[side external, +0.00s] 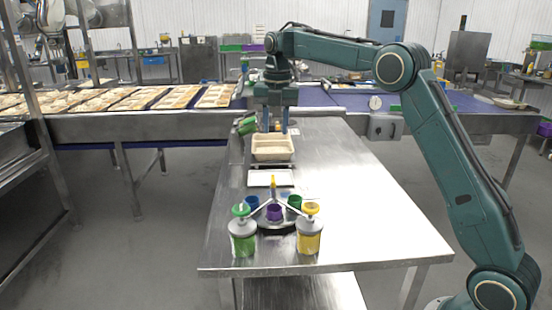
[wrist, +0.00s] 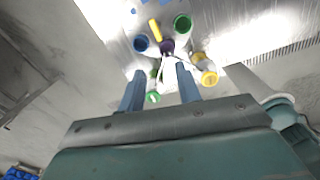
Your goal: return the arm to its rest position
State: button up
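My gripper (side external: 275,130) points down at the far part of the steel table, close above or behind a beige tray (side external: 272,156). Its two blue fingers are apart, with nothing visibly held between them. The wrist view also shows my gripper (wrist: 160,72) with its fingers spread. Behind them are coloured cups and pale parts, and the beige tray cannot be made out there. The exact gap between the fingertips and the tray is unclear.
On the steel table (side external: 350,190) are a white plate (side external: 262,178), a purple cup (side external: 274,212), a green-lidded container (side external: 242,243) and a yellow-lidded one (side external: 309,240). A conveyor (side external: 130,124) with several filled trays runs behind. The table's right side is clear.

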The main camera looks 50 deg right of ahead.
jog(key=s+a+r+m+t, duration=0.1)
jog(key=s+a+r+m, duration=0.25)
jog(key=s+m, duration=0.4)
jog(key=s+a+r+m+t, duration=0.25)
jog(key=s+r+m, duration=0.2)
jog(key=s, duration=0.65)
jog(key=s+a+f+m+t, duration=0.1)
jog(key=s+f+m, duration=0.3)
jog(key=s, duration=0.5)
jog(key=s+a+f+m, duration=0.2)
jog(key=s+f+m, duration=0.3)
jog(key=s+m, duration=0.3)
jog(key=shift+s+a+f+m+t, duration=0.2)
jog(key=shift+s+f+m+t, duration=0.15)
jog(key=shift+s, duration=0.55)
